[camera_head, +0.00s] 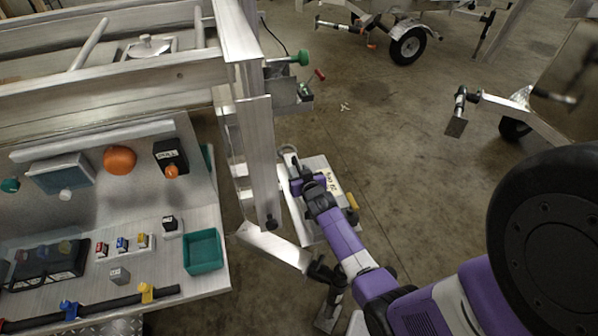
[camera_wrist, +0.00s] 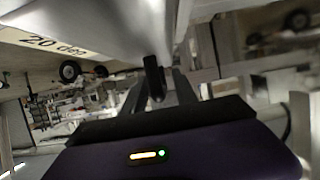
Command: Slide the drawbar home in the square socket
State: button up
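My gripper (camera_head: 291,168) is at the end of my purple arm, beside the upright aluminium post (camera_head: 258,150) and over a pale panel (camera_head: 318,225) labelled "20 deg". A short light metal piece shows just past its fingertips; I cannot tell whether it is touched. In the wrist view, my gripper's dark fingers (camera_wrist: 160,82) reach up to the underside of a pale surface (camera_wrist: 95,30) with the same label. Whether they hold anything is unclear. A silver bar (camera_head: 272,247) slants below the post to a dark fitting; it may be the drawbar. I cannot make out the square socket.
At left, a bench panel (camera_head: 110,230) carries an orange knob (camera_head: 119,160), a teal bin (camera_head: 203,251) and small coloured parts. Trailers with wheels (camera_head: 408,46) stand behind. The concrete floor at centre right is clear.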

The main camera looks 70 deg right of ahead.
jog(key=v, duration=0.3)
jog(key=p+v, duration=0.1)
jog(key=v, duration=0.3)
jog(key=shift+s+f, duration=0.1)
jog(key=shift+s, duration=0.25)
jog(key=shift+s+a, duration=0.1)
jog(key=shift+a, duration=0.2)
jog(key=s+a+n+t+y, duration=0.1)
jog(key=a+n+t+y, duration=0.1)
jog(key=a, duration=1.2)
jog(key=s+a+r+n+t+y, duration=0.1)
jog(key=s+a+r+n+y, duration=0.1)
jog(key=s+a+r, duration=0.4)
jog(key=s+a+r+n+t+y, duration=0.2)
jog(key=s+a+r, duration=0.4)
jog(key=a, duration=0.8)
jog(key=shift+s+a+n+y, duration=0.3)
jog(key=shift+a+n+y, duration=0.05)
jog(key=shift+n+y, duration=0.25)
jog(key=shift+o, duration=0.3)
jog(key=s+a+r+n+y, duration=0.1)
jog(key=s+a+r, duration=0.1)
jog(key=r, duration=0.3)
jog(key=s+a+r+n+t+y, duration=0.1)
jog(key=s+a+r+y, duration=0.1)
jog(key=s+r, duration=0.2)
jog(key=shift+a+r+n, duration=0.2)
jog(key=shift+r+n, duration=0.2)
jog(key=shift+r, duration=0.45)
jog(key=shift+a, duration=0.1)
